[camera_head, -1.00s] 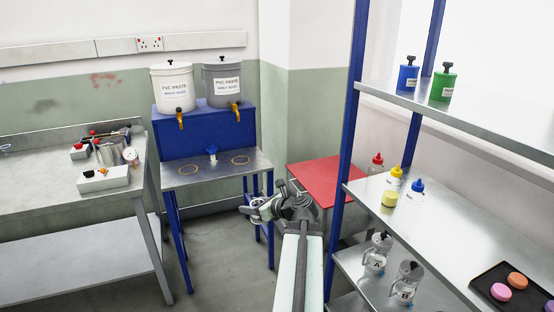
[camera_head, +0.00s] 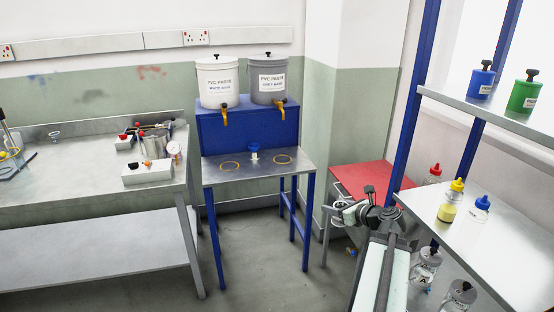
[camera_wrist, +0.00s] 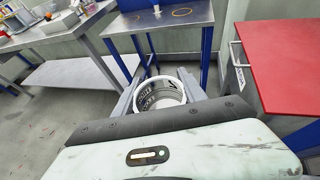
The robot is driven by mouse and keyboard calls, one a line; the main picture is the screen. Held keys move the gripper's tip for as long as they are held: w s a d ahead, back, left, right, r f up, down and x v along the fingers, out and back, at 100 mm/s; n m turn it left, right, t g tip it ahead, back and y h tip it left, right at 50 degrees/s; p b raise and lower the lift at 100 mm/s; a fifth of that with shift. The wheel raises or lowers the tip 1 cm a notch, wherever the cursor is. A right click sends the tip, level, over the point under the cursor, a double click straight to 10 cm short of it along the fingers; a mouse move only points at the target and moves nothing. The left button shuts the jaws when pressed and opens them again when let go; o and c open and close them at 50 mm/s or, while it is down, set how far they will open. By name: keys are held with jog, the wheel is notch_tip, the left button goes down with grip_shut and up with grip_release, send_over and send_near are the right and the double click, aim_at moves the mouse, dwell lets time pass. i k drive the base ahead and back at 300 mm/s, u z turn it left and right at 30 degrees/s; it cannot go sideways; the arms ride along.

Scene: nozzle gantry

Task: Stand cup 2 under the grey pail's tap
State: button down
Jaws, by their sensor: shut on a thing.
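The grey pail (camera_head: 268,82) stands at the right on a blue stand, with an orange tap (camera_head: 281,107) over its front. A ring mark (camera_head: 284,159) lies on the metal stand top below that tap; nothing stands on it. My gripper (camera_head: 346,214) is out in front of the stand, to its right in the head view. In the wrist view my gripper (camera_wrist: 160,82) is shut on a pale round cup (camera_wrist: 160,97), seen with its rim toward the camera. I cannot read a number on it.
The white pail (camera_head: 218,82) with its own tap and ring mark is at the left. A small blue-topped thing (camera_head: 254,151) stands between the ring marks. A red-topped cabinet (camera_head: 368,180) and shelving are at the right, a cluttered workbench (camera_head: 95,200) at the left.

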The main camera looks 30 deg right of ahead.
aim_at(282, 158)
jog(key=i, duration=1.45)
jog(key=z, duration=0.05)
